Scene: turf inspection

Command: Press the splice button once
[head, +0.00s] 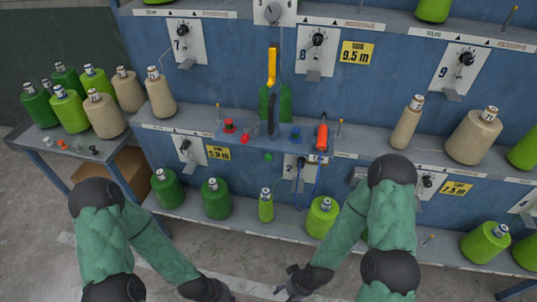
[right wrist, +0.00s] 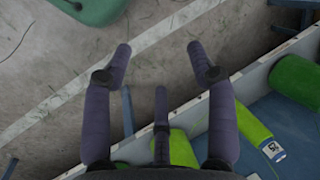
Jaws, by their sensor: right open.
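A small control panel (head: 250,133) sits on the middle shelf of the blue machine. It carries a red round button (head: 229,125), a blue button (head: 296,133), a smaller red part (head: 246,139) and a green part (head: 268,157) at its front edge. I cannot tell which is the splice button; no label is readable. My right gripper (head: 291,287) is low at the bottom edge, in front of the panel and apart from it. In the right wrist view (right wrist: 162,58) its fingers are spread and empty over the floor. My left gripper (head: 222,292) is partly cut off; its jaws are unclear.
A black upright handle (head: 272,115) and an orange-red tool (head: 321,137) with a blue cord stand at the panel. Yarn cones line the lower shelf (head: 290,222). A side table (head: 70,150) with cones is at left. Floor before the machine is clear.

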